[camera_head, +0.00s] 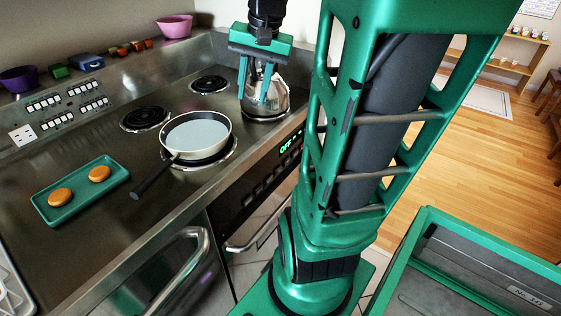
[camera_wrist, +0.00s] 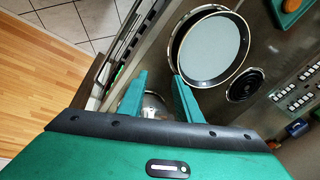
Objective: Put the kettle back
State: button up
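The shiny metal kettle (camera_head: 279,98) stands on the right front burner of the coil hob, partly hidden behind my gripper. My gripper (camera_head: 254,100) points down at the kettle, with its two green fingers apart in front of and over it. In the wrist view, part of the kettle (camera_wrist: 153,103) shows between the fingers of my gripper (camera_wrist: 159,76). The fingers look open. The kettle's handle is not clear, and I cannot tell whether a finger touches the kettle.
A frying pan (camera_head: 197,134) sits on the left front burner, its dark handle toward the front edge. The rear burners (camera_head: 145,118) are bare. A green tray (camera_head: 60,216) with two round brown items lies at left. Bowls (camera_head: 174,26) and small items stand on the back ledge.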

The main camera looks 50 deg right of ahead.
jog(key=s+a+f+n+g, duration=0.1)
jog(key=s+a+f+n, duration=0.1)
jog(key=s+f, duration=0.3)
jog(key=s+a+f+n+g, duration=0.2)
jog(key=s+a+f+n, duration=0.1)
jog(key=s, duration=0.7)
notch_tip(320, 180, down, 3)
jog(key=shift+s+a+r, duration=0.15)
jog(key=shift+s+a, duration=0.05)
jog(key=shift+a, duration=0.7)
